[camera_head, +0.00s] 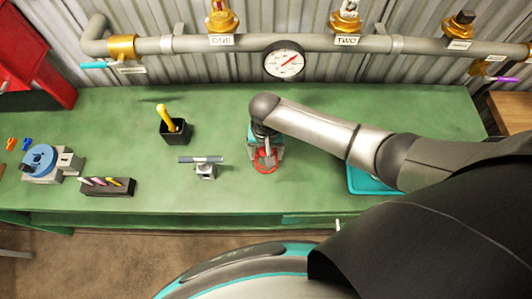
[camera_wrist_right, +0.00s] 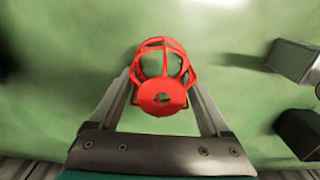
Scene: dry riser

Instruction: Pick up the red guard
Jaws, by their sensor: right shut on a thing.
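In the head view the guard (camera_head: 265,161) shows as a red ring below the right gripper (camera_head: 266,154), over the green bench. I cannot tell whether the guard touches the bench. My left gripper is not in view.
On the green bench (camera_head: 225,115) stand a black holder (camera_head: 174,131) with a yellow handle, a small grey stand (camera_head: 205,170), a black rack (camera_head: 108,187) and a blue-topped device (camera_head: 40,160). A teal tray (camera_head: 365,182) lies partly under my right arm. Pipes (camera_head: 200,44) with a gauge (camera_head: 284,62) run behind.

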